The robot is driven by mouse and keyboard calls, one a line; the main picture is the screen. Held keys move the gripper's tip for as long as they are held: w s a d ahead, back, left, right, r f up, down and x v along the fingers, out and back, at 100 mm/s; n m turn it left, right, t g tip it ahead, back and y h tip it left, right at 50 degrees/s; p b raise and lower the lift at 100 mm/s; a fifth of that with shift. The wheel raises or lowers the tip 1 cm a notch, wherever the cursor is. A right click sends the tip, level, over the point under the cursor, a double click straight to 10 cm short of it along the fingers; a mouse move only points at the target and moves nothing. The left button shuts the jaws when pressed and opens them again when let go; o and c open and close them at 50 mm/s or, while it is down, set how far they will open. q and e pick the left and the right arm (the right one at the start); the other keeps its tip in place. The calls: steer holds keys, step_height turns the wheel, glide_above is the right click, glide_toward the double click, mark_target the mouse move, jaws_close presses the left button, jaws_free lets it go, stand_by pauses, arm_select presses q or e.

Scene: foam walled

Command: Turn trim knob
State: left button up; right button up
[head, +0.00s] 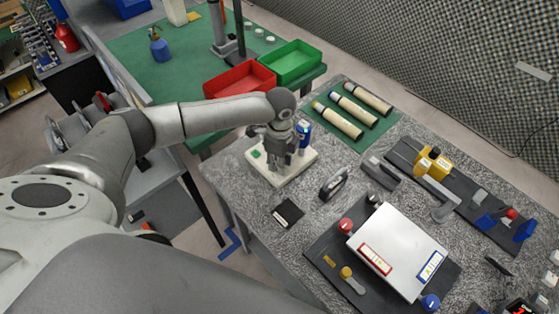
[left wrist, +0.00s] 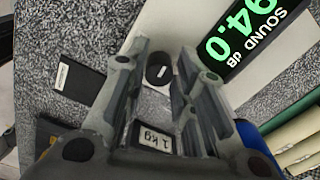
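A black round knob (left wrist: 159,70) with a short white mark sits on a pale meter body. My left gripper (head: 286,158) points down over the meter. In the left wrist view its two fingers (left wrist: 164,62) are apart, one on each side of the knob. I cannot tell whether they touch it. My right gripper is not in view.
A blue can (head: 303,132) stands close beside my left gripper. A black box (head: 288,213) and a dark handled weight (head: 334,184) lie nearby. A white panel box (head: 398,250) is at the lower right. Red (head: 240,79) and green (head: 291,62) bins stand behind.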

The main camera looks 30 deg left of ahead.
arm_select(q)
steer(key=shift+o, duration=1.4)
step_height(320, 180, up, 12)
